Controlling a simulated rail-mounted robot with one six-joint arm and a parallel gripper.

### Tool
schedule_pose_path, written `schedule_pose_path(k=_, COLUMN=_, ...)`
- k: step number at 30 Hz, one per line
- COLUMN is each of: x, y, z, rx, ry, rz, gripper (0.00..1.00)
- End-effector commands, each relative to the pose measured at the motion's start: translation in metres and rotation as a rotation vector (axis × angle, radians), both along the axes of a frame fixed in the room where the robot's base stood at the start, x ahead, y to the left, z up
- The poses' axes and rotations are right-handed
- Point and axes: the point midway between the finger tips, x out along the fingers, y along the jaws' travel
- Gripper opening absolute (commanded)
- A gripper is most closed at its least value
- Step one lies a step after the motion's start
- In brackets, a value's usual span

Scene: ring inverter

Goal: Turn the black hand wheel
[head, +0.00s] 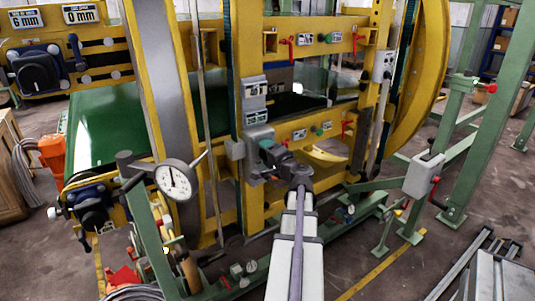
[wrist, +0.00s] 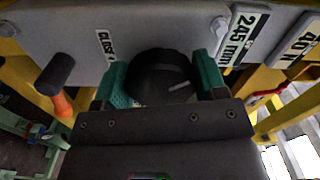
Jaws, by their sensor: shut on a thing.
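The black hand wheel (wrist: 158,76) shows in the wrist view as a round dark knob with a pale line on its right part. It sits on a grey housing (wrist: 105,30) beside a "CLOSE" label. My gripper (wrist: 160,84) is shut on it, with one teal fingertip on each side. In the head view my gripper (head: 268,150) reaches the grey housing (head: 258,134) on the yellow frame. There the wheel is hidden behind my gripper.
Labels "245 mm" (wrist: 240,37) and "40 N" (wrist: 299,42) are at the right. A dial gauge (head: 176,181) and yellow posts (head: 246,200) stand near my arm.

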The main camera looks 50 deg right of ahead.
Motion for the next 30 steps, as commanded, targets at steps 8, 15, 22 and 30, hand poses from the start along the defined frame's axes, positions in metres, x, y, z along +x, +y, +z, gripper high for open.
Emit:
schedule_pose_path(k=8, x=-0.0004, y=0.0000, z=-0.0013, rx=-0.217, ry=0.078, rz=0.000, gripper=0.42)
schedule_pose_path(k=15, x=-0.0006, y=-0.0002, z=-0.0018, rx=-0.344, ry=0.123, rz=0.000, gripper=0.42)
schedule_pose_path(k=22, x=-0.0006, y=-0.0003, z=-0.0018, rx=-0.401, ry=0.143, rz=0.000, gripper=0.42)
schedule_pose_path(k=30, x=-0.0006, y=-0.0003, z=-0.0019, rx=-0.414, ry=0.147, rz=0.000, gripper=0.42)
